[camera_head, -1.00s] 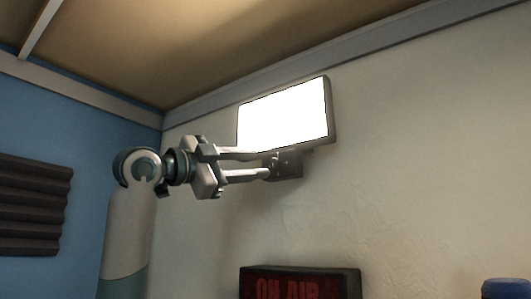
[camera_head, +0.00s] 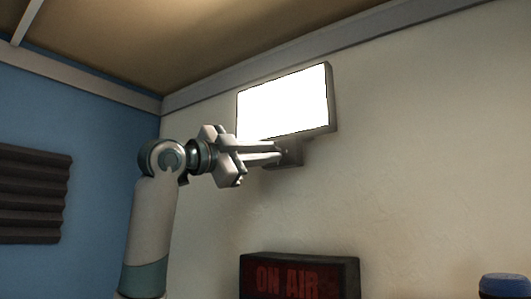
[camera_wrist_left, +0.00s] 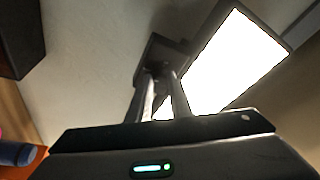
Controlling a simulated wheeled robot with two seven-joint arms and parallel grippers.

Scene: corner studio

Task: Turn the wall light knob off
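The wall light (camera_head: 285,100) is a lit white panel in a dark frame, high on the pale wall; it glows at the upper right of the left wrist view (camera_wrist_left: 232,62). Its small dark mount box (camera_head: 291,156) sits below the panel and also shows in the wrist view (camera_wrist_left: 163,50). My left gripper (camera_head: 281,154) has its fingertips at this box. In the left wrist view the fingers (camera_wrist_left: 161,80) run close together with a narrow gap; whether they press on the knob is unclear. The knob cannot be made out behind the tips. My right gripper is out of view.
A dark "ON AIR" sign (camera_head: 300,277) is below the light. A blue-topped object (camera_head: 505,285) shows at the lower right. Dark ridged panelling (camera_head: 33,195) is on the blue wall at left. The wall right of the light is bare.

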